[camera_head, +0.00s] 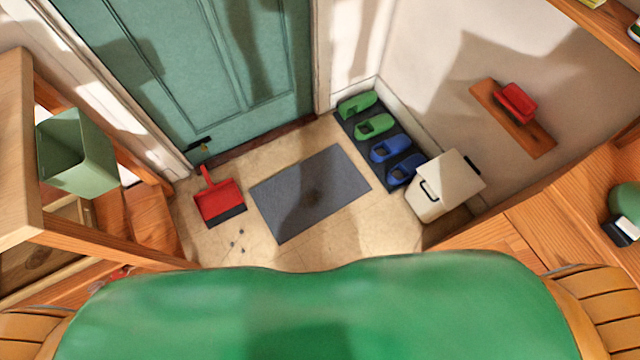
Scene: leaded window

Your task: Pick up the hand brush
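A red object (517,102) lies on a small wooden wall shelf (488,94) at the upper right. It may be the hand brush, but its bristles cannot be made out. A red dustpan (217,202) with a dark front edge lies on the floor by the door, its handle toward the door. A small bit of something red (119,273) shows at the lower left, mostly hidden, and I cannot tell what it is. Neither of my grippers is in view.
A grey mat (311,192) lies before the green door (180,60), with dark crumbs (238,240) beside it. Green and blue shoes (374,126) stand on a dark strip. A white bin (440,188) is right of them. A green container (76,153) sits on wooden furniture at left.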

